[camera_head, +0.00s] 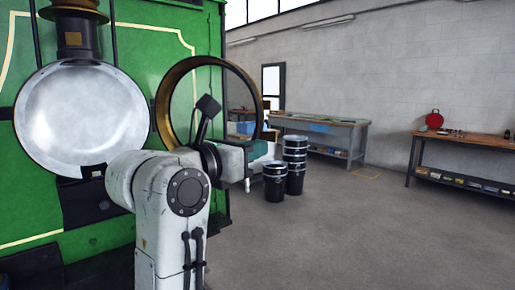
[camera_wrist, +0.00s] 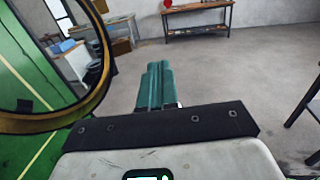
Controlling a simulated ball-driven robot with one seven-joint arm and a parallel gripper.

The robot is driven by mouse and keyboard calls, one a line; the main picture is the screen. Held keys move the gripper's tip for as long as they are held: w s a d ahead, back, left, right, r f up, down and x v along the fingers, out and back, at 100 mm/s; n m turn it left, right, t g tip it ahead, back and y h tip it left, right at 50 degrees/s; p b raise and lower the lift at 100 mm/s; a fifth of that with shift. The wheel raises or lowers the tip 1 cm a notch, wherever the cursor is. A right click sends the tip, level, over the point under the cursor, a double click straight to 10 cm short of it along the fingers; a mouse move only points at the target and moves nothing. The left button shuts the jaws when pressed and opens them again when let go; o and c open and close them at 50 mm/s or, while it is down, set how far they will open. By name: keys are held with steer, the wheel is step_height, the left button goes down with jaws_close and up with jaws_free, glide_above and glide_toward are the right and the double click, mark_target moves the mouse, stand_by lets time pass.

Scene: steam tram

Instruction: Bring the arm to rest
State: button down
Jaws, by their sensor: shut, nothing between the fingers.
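My gripper (camera_wrist: 159,66) shows in the wrist view, with its two teal fingers together and nothing between them. It points out over open grey floor. In the head view my white arm rises at the lower middle and bends at a round dark joint, and its far end is partly hidden behind my own links. A brass ring (camera_head: 163,103) on the front of the green tram stands open close behind the arm. In the wrist view the ring (camera_wrist: 104,72) is left of the fingers, apart from them.
The green tram (camera_head: 130,30) with a round silver smokebox face (camera_head: 80,115) fills the left. Black drums (camera_head: 295,165) stand beyond the arm. A grey workbench (camera_head: 345,135) and a wooden-topped bench (camera_head: 470,147) line the wall. The floor at right is clear.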

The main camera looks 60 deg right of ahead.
steer(key=shift+a, duration=0.25)
